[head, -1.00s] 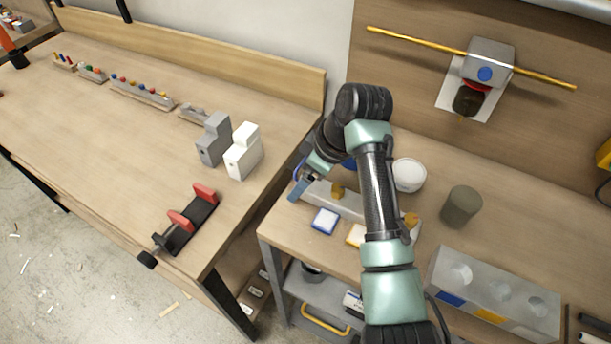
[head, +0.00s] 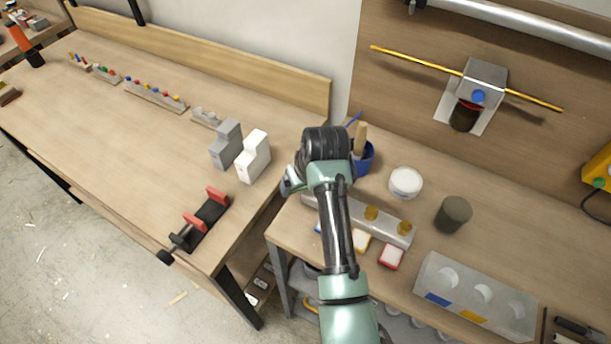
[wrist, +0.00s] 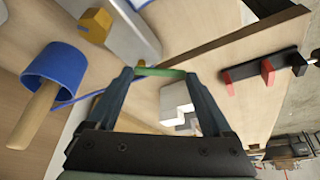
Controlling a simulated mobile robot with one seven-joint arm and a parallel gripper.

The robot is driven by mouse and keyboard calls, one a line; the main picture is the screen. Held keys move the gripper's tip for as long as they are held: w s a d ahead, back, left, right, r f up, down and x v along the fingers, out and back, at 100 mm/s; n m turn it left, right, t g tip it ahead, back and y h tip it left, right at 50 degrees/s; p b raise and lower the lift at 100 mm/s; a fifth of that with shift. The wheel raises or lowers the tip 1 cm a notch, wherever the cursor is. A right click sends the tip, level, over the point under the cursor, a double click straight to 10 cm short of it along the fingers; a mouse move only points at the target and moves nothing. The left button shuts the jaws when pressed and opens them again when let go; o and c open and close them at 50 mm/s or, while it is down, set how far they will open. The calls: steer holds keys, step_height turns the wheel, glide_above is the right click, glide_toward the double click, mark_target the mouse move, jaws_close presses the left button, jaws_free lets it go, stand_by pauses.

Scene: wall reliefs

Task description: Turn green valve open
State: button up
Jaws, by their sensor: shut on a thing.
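In the wrist view, a narrow green bar (wrist: 160,72) spans between the two fingertips of my gripper (wrist: 159,75), which is shut on it. I cannot tell whether this is the green valve's handle; what it joins to is not visible. A grey block with a brass knob (wrist: 96,25) lies just above the fingers in that view. In the head view, the grey block (head: 355,219) with brass knobs is on the right bench, partly behind my arm. My gripper (head: 291,184) is mostly hidden there by my own arm, near the block's left end.
A blue cup (head: 363,160) with a wooden handle in it and a white tub (head: 405,183) stand behind the block. A dark cylinder (head: 453,213) is to the right. Stepped blocks (head: 253,156) and a red-jawed clamp (head: 205,218) sit on the left bench.

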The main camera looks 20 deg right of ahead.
steer(key=m, duration=0.2)
steer(key=w+m+h+p, duration=0.1)
steer(key=m+h, duration=0.1)
steer(key=m, duration=0.1)
steer(key=shift+w+a+r+m+p, duration=0.1)
steer(key=shift+w+a+m+p, duration=0.1)
steer(key=shift+w+m+p, duration=0.15)
steer(key=m, duration=0.1)
steer(key=m+g+h, duration=0.1)
steer(key=m, duration=0.1)
steer(key=shift+w+d, duration=0.1)
steer(key=shift+w, duration=0.15)
steer(key=shift+w+d+m+g+h+b, duration=0.15)
steer(key=shift+m+g+h+b, duration=0.15)
steer(key=shift+m+b, duration=0.4)
steer(key=shift+m, duration=0.35)
steer(key=o, duration=1.1)
steer(key=shift+o, duration=0.2)
steer(key=shift+r, duration=0.1)
steer(key=v, duration=1.2)
steer(key=shift+r+b, duration=0.35)
steer(key=shift+b, duration=0.1)
